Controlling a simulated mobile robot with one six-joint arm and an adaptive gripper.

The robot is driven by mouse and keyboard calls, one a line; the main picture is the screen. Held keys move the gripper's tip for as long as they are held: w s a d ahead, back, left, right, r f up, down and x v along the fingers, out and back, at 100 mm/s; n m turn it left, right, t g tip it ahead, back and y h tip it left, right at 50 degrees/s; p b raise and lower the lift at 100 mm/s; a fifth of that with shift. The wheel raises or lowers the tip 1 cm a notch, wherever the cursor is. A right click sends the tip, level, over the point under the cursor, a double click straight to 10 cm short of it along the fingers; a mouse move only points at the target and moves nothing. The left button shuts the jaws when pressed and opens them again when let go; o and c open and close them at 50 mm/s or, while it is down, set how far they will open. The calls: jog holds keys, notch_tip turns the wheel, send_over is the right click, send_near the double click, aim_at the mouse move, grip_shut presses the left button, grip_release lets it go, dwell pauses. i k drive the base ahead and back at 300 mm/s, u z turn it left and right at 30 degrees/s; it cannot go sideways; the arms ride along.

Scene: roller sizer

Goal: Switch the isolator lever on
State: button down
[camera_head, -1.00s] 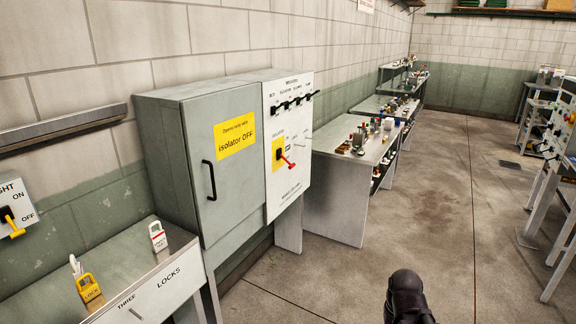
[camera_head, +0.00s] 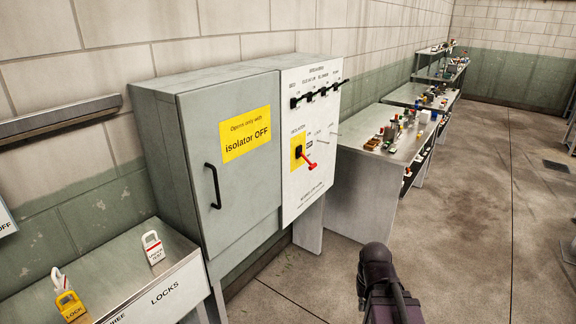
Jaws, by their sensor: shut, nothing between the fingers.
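The isolator lever (camera_head: 309,163) has a red handle on a black hub, over a yellow plate (camera_head: 297,152). It is on the white control panel (camera_head: 306,193) at the right end of the grey cabinet. The handle slants down to the right. The small markings around it are too blurred to read surely. A dark rounded part of my arm rises at the bottom, right of centre, well apart from the panel. My gripper's fingers do not show.
The cabinet door (camera_head: 236,190) is shut, with a black handle (camera_head: 213,186) and a yellow isolator OFF sign (camera_head: 245,134). A lock bench (camera_head: 165,290) stands left, a cluttered bench (camera_head: 375,155) right. Floor ahead is clear.

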aim_at(311, 167)
jog(key=u, duration=0.65)
jog(key=i, duration=0.85)
jog(key=u, duration=0.5)
